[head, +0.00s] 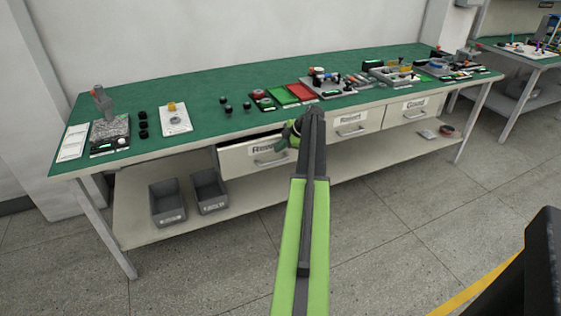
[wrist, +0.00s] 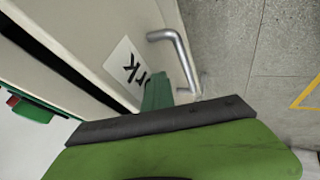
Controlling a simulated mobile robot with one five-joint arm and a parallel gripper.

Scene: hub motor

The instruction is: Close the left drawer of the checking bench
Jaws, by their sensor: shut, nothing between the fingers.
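The left drawer (head: 237,158) of the checking bench (head: 187,103) stands partly open, its beige front ahead of the bench. Its label begins "Rew"; my arm hides the right part of the front. In the wrist view the drawer front (wrist: 88,30) shows a white label ending in "rk" and a grey metal handle (wrist: 172,37). My gripper (head: 290,134) is shut and empty, at the right part of the left drawer. In the wrist view its green fingers (wrist: 157,92) are beside the label and handle; I cannot tell whether they touch the front.
Two more drawers, labelled "Rework" (head: 352,120) and "Good" (head: 408,110), are shut to the right. Grey bins (head: 167,202) stand on the lower shelf (head: 135,222). Parts and trays cover the green bench top. The floor (head: 400,220) in front is clear.

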